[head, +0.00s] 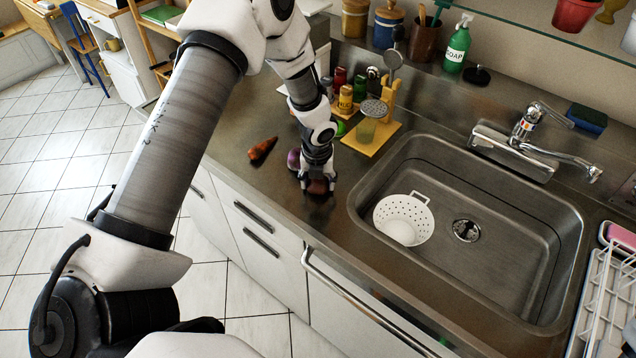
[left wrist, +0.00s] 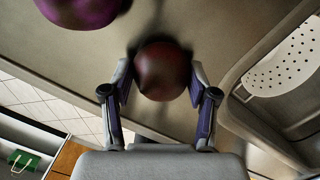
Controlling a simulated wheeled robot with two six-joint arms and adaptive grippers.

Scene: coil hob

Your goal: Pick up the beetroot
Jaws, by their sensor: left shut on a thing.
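The beetroot, a dark red round root (left wrist: 163,68), is between the two fingers of my left gripper (left wrist: 160,84) in the left wrist view. The fingers are shut on it from both sides. In the head view my left gripper (head: 317,188) points down low over the counter beside the sink, and the beetroot (head: 318,187) shows only partly between its fingers. I cannot tell whether it still touches the counter. My right gripper is in neither view.
A purple round vegetable (head: 293,159) is close beside the gripper, and a carrot (head: 262,149) lies further left. The sink (head: 480,270) to the right holds a white colander (head: 403,219).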

